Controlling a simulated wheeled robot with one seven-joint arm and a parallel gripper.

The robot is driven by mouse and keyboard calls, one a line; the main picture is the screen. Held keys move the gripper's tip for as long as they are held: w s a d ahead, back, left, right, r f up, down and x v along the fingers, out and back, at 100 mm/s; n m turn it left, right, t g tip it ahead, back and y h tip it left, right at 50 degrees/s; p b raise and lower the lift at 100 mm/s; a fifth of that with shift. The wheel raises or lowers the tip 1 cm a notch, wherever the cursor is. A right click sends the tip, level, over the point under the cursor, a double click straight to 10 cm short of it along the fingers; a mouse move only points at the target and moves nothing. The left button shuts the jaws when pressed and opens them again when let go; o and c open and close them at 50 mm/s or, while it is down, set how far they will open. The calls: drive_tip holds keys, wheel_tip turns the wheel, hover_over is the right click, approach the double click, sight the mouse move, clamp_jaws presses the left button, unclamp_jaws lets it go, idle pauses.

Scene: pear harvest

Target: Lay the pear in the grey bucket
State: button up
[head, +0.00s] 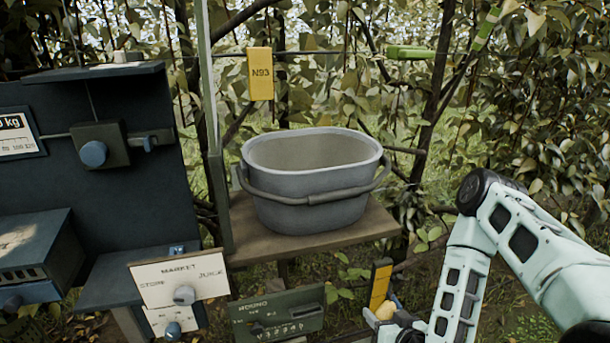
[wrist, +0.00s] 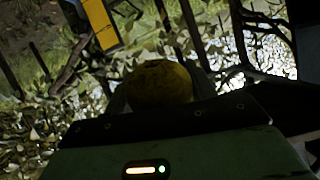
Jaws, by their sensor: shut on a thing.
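The grey bucket (head: 312,211) stands upright on a wooden shelf in the middle of the head view. Its handle hangs down across the front, and the part of its inside that shows looks empty. My gripper (head: 384,318) is low at the bottom of the head view, below and to the right of the bucket. It is shut on the pear (head: 386,309), of which only a small pale part shows there. In the wrist view the pear (wrist: 158,84) is yellow, dim and round between the fingers. Its lower part is hidden by the gripper body.
The brown shelf (head: 370,228) juts out between my gripper and the bucket. A yellow tag marked N93 (head: 260,74) hangs behind the bucket. A dark panel with knobs (head: 80,190) stands at left, with a green box (head: 277,312) below the shelf. Branches and leaves fill the right.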

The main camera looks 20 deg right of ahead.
drive_tip(key=r, duration=0.2)
drive_tip(key=w+r, duration=0.1)
drive_tip(key=r, duration=0.3)
drive_tip(key=shift+w, duration=0.3)
